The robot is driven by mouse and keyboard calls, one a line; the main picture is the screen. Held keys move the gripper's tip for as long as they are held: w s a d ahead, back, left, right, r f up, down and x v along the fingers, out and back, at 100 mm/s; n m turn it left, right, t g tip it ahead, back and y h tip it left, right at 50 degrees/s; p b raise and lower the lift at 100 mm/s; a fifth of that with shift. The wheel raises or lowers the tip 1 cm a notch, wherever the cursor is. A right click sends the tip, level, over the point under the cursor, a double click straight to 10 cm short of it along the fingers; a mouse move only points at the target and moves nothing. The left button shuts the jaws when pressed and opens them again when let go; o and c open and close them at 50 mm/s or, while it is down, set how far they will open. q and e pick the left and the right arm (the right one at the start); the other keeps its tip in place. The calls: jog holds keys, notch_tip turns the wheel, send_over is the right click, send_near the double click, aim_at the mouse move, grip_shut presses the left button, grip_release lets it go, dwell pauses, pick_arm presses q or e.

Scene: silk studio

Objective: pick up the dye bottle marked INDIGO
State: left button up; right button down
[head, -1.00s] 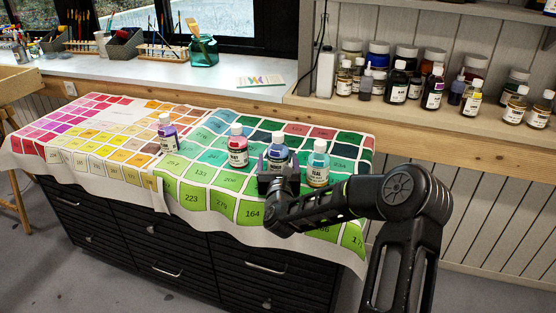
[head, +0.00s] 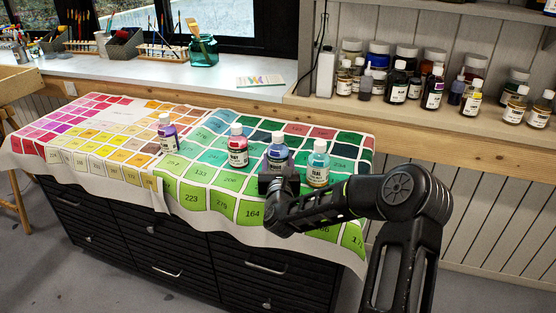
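A blue bottle with a white cap (head: 278,153) stands on the colour-chart cloth (head: 222,203), third from the left in a loose row. Its label is mostly hidden by my gripper, so I cannot read its name. My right gripper (head: 278,176) is right at the near side of this bottle, low on its body. The fingertips blend into the dark gripper body, and I cannot tell whether they close on the bottle. My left gripper is not in view.
A teal bottle (head: 318,166) stands close to the right of my gripper. A red bottle (head: 237,149) and a purple bottle (head: 167,133) stand to the left. Behind is a shelf (head: 430,117) with several bottles. The cloth's left side is clear.

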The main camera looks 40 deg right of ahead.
aim_at(278, 133)
notch_tip(278, 133, up, 10)
jog(key=shift+r+p, duration=0.1)
jog(key=shift+p, duration=0.4)
dwell(0.5)
